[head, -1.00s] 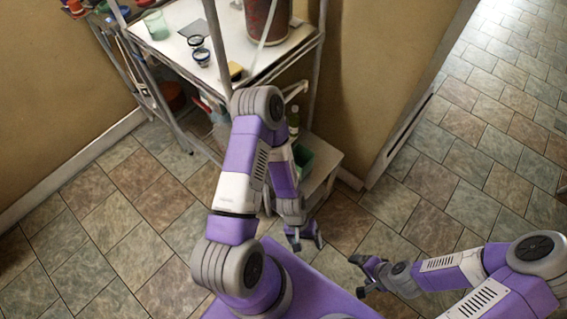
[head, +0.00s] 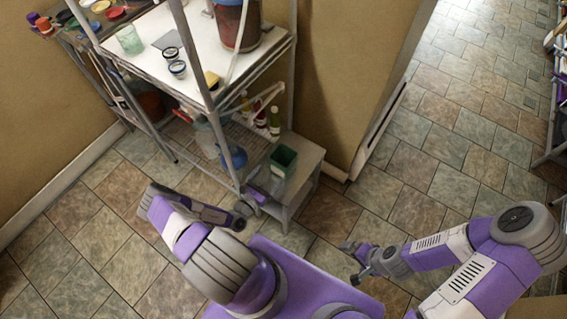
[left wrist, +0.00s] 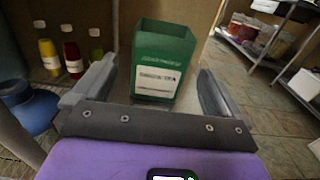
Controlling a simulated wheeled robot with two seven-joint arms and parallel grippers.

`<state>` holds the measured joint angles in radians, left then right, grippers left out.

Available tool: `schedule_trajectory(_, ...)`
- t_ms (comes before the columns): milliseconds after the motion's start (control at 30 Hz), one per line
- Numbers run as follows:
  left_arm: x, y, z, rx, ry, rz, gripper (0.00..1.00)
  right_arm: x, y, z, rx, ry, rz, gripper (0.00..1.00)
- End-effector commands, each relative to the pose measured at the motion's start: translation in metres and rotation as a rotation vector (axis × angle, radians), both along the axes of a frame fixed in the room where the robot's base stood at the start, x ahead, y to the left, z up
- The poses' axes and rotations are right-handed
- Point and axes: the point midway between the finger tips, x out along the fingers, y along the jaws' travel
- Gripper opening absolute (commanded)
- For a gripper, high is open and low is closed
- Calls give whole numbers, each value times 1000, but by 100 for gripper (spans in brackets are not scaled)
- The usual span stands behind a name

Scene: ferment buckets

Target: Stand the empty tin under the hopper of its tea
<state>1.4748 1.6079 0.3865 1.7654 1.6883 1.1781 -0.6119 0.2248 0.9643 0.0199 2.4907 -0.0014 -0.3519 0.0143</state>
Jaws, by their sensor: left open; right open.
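A green open-topped square tin (head: 283,160) stands upright on a low grey stand beside the shelf rack. In the left wrist view the tin (left wrist: 163,62) shows a white label, too small to read surely, and sits ahead of and between the open fingers. My left gripper (head: 264,186) is open at the near left edge of the stand, level with the tin and apart from it; it also shows in the left wrist view (left wrist: 155,72). My right gripper (head: 355,261) is open and empty over the floor. I cannot pick out a tea hopper for certain.
The low stand (head: 300,178) has bare top around the tin. Several bottles (head: 260,116) and a blue jug (head: 232,152) are behind and left. The rack's upper white shelf (head: 190,62) carries a red-brown bucket (head: 237,28) and small jars.

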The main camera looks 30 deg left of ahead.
Motion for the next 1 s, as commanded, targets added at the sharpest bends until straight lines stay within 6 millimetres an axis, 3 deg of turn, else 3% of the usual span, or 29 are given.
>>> schedule_trajectory(133, 26, -4, -1, 0, -2, -8, 100, 0, 0, -7, 0, 0, 0, 100)
schedule_trajectory(433, 53, -7, 0, 0, -1, -10, 100, 0, 0, -12, 0, 0, 0, 100)
schedule_trajectory(700, 95, -10, -1, 0, 0, -11, 100, 0, 0, -23, 0, 0, 0, 100)
schedule_trajectory(1000, 103, -11, 1, -1, 0, -10, 100, 0, 0, -24, 0, 0, 0, 100)
